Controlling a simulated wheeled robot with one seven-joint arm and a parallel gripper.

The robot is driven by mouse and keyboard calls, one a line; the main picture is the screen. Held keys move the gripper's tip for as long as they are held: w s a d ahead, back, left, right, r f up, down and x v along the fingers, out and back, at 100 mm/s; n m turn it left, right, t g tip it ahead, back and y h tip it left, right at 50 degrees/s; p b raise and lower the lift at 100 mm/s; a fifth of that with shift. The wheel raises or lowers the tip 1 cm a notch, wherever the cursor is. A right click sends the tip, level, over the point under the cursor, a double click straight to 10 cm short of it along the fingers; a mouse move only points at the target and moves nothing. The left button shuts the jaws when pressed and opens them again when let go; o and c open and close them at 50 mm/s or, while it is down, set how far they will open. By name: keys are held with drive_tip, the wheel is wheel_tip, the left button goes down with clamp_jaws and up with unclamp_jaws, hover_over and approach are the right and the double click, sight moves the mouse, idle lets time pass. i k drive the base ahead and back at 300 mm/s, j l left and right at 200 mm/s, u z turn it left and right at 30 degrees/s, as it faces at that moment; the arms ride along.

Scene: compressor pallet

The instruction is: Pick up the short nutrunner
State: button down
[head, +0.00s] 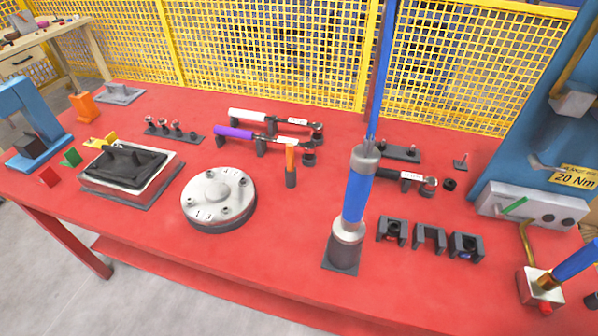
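A nutrunner with a blue body and silver-grey ends (357,190) stands upright, slightly tilted in the picture, on a dark square base (341,264) at the front middle of the red table. A thin blue line rises from its top out of the picture. A second blue cylindrical tool (576,260) is at the lower right, cut off by the picture edge, beside a small white and red block (540,290). I cannot tell from its visible part how long it is. My gripper is not in view.
Purple-handled (236,132) and white-handled (250,115) wrenches lie on supports behind. A round grey metal flange (218,198) sits left of the nutrunner, and dark U-shaped blocks (429,237) sit right of it. A blue panel (548,130) stands at the right; yellow mesh fencing (270,50) is behind.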

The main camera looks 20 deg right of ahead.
sight(349, 229)
drive_tip(key=i+u, duration=0.45)
drive_tip(key=i, duration=0.15)
drive_tip(key=i+l+u, duration=0.1)
drive_tip(key=i+u, duration=0.35)
drive_tip(key=j+z, duration=0.5)
drive_tip(key=j, duration=0.8)
drive_tip(key=i, duration=0.05)
